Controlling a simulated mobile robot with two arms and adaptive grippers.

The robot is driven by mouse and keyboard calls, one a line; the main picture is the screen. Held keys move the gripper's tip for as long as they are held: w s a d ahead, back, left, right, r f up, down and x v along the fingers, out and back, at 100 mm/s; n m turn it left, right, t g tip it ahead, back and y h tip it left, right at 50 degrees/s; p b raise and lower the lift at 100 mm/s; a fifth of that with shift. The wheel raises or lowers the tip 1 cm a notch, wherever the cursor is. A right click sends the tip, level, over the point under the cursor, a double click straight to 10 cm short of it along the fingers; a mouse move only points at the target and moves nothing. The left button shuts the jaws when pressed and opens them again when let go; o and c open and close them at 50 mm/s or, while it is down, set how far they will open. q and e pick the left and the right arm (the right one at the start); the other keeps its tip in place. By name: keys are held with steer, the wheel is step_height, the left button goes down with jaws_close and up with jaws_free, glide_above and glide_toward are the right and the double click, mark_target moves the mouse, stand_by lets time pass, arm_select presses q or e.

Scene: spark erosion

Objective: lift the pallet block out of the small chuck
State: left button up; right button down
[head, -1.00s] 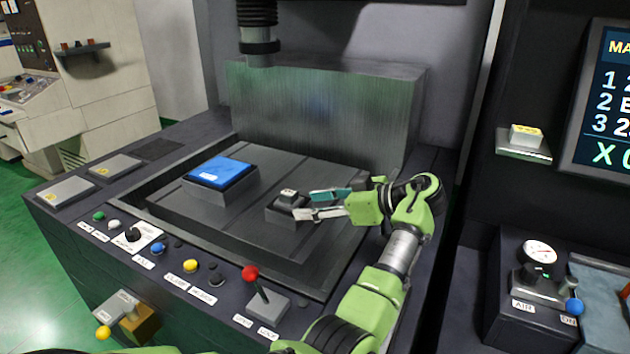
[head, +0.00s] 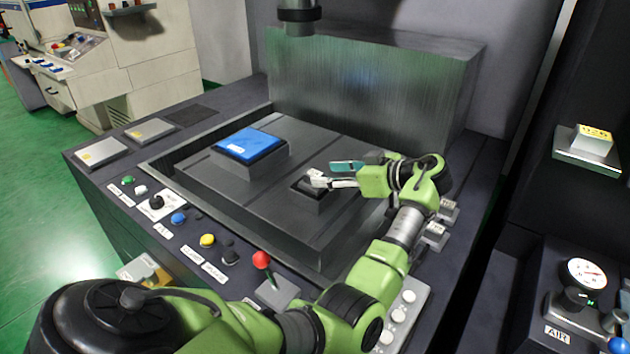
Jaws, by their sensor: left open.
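The small chuck (head: 305,193) is a low dark block on the machine's work table, right of the blue-topped block. The pallet block (head: 310,180) appears as a small dark piece with a light top, seated on this chuck; a finger partly hides it. My left gripper (head: 338,174) reaches in from the right side of the table. Its fingers are open, one pale and one teal, pointing left. The pale finger overlaps the pallet block in the picture; I cannot tell whether it touches. My right gripper is out of view.
The blue-topped block (head: 250,144) stands left of the small chuck. A metal wall (head: 370,90) rises behind, and a dark tool head (head: 300,14) hangs above. A red-knobbed lever (head: 262,260) and several buttons line the front edge.

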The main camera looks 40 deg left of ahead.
mark_target(312, 172)
arm_select(q)
steer(key=x, duration=0.5)
steer(key=shift+a+f, duration=0.1)
steer(key=shift+a, duration=0.15)
steer(key=shift+d, duration=0.15)
jaws_close()
steer(key=shift+a+r, duration=0.2)
steer(key=shift+r, duration=0.05)
